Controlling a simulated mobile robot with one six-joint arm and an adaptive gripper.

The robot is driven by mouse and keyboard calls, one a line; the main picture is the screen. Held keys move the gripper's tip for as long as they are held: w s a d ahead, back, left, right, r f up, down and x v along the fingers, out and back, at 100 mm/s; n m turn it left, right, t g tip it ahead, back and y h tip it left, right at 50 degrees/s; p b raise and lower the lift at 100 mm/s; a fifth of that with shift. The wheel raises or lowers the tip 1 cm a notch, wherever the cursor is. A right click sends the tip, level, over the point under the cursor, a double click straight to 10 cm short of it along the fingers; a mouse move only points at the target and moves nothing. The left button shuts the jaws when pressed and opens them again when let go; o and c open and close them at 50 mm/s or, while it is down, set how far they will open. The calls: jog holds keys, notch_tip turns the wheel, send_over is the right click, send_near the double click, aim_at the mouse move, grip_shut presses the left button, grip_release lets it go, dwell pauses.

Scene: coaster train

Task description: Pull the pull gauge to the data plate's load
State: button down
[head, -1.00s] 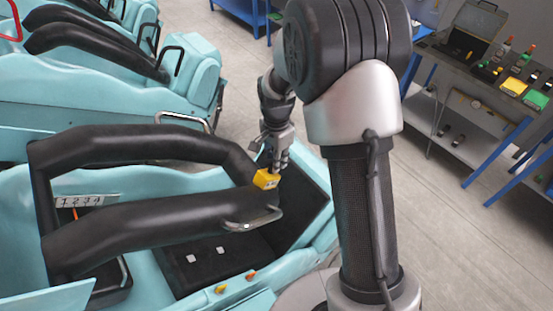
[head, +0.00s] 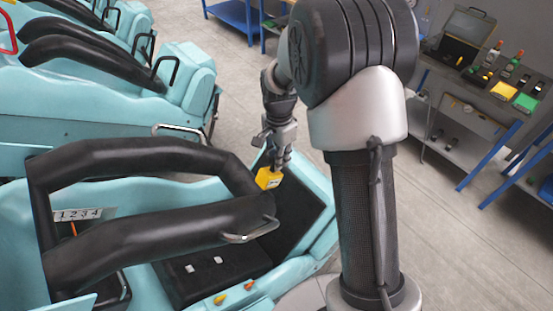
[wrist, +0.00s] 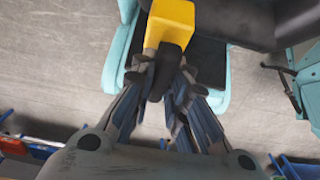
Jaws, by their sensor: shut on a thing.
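The yellow pull gauge (head: 268,178) is at the right end of the black padded restraint bar (head: 160,222) of the near teal car. My gripper (head: 278,160) is above the gauge and shut on it. In the wrist view my gripper (wrist: 168,85) closes on a dark handle (wrist: 173,62) below the gauge's yellow body (wrist: 172,22). The gauge's reading is too small to tell. A white plate marked 1 2 3 4 (head: 77,214) shows at the left of the car. I cannot make out a data plate with a load.
Another teal car (head: 120,85) stands behind, with black bars. A bench (head: 420,62) at the right holds a case, bottles and yellow and green boxes. Grey floor between is clear.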

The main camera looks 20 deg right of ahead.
jog(key=c, duration=1.9)
grip_release()
jog(key=shift+w+d+r, duration=0.1)
jog(key=shift+w+r, duration=0.2)
jog(key=shift+r, duration=0.1)
jog(key=shift+c, duration=0.2)
jog(key=shift+o, duration=1.3)
jog(key=shift+s+d, duration=0.1)
jog(key=shift+s, duration=0.15)
jog(key=shift+o, duration=0.6)
jog(key=shift+f, duration=0.2)
jog(key=shift+r, duration=0.1)
notch_tip(320, 180, up, 12)
